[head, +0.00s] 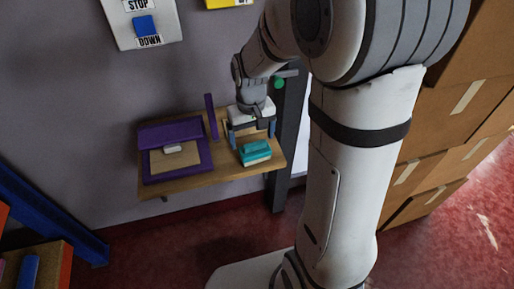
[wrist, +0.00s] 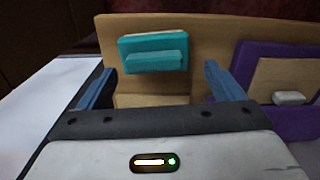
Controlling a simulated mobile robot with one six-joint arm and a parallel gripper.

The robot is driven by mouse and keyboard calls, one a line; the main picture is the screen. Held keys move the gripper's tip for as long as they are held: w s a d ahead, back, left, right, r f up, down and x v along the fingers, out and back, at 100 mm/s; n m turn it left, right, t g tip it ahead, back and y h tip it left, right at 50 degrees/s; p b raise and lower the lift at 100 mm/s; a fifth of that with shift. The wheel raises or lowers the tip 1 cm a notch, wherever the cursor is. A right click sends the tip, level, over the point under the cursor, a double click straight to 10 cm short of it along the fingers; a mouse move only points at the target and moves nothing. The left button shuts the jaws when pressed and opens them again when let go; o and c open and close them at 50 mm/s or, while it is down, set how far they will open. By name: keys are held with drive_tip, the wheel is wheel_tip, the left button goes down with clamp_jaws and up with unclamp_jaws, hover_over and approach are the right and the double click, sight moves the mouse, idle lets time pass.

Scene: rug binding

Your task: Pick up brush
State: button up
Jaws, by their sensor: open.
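A teal block-shaped brush (head: 256,152) with a raised teal grip and a pale underside lies on the right part of a wooden wall shelf (head: 185,184). It also shows in the wrist view (wrist: 153,53), beyond the fingers and roughly centred between them. My gripper (head: 252,133) is open and empty, pointing down just above and behind the brush in the head view. Its two blue fingers (wrist: 158,85) stand apart in the wrist view. They do not appear to touch the brush; the exact height gap is hard to judge.
A purple open case (head: 150,165) with a tan inside and a small white block (head: 173,148) stands left on the shelf. A thin purple upright panel (head: 211,116) is close left of my gripper. A dark post (head: 284,140) stands right behind the shelf, cardboard boxes (head: 440,160) farther right.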

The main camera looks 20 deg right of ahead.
sight(255, 143)
drive_tip(key=shift+o, duration=1.1)
drive_tip(key=f, duration=0.6)
drive_tip(key=shift+s+d, duration=0.1)
drive_tip(key=shift+d, duration=0.25)
drive_tip(key=shift+c, duration=0.4)
drive_tip(key=c, duration=0.9)
